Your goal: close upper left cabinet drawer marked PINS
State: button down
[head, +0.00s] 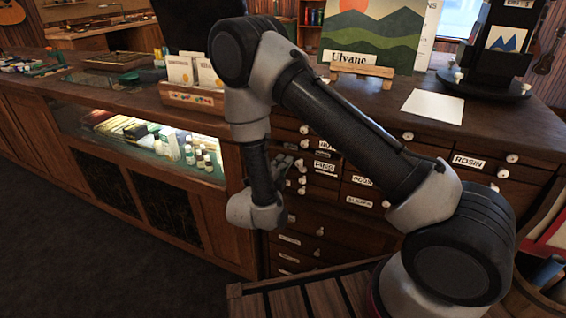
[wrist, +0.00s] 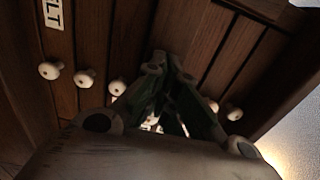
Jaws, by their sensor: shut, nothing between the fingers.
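The drawer marked PINS (head: 325,166) is in the left part of the dark wooden cabinet in the head view, just right of my gripper. Its label is small but readable; my arm hides part of the front around it, and I cannot tell how far the drawer stands out. My gripper (head: 285,165) is beside the cabinet's left drawer fronts, close to white knobs. In the wrist view my gripper (wrist: 168,62) has its fingers together with nothing between them, in front of drawer fronts and white knobs (wrist: 117,87). I cannot tell whether the fingertips touch wood.
More labelled drawers, including ROSIN (head: 468,161), lie to the right. A glass display counter (head: 75,120) with lit bottles adjoins on the left. A card box (head: 192,95), a painting (head: 372,35) and a paper sheet (head: 433,106) are on top. A slatted wooden surface (head: 300,300) is in front.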

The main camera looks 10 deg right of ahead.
aim_at(289, 154)
jog(key=x, duration=0.4)
jog(key=shift+w+d, duration=0.2)
jog(key=shift+w, duration=0.2)
jog(key=shift+r, duration=0.1)
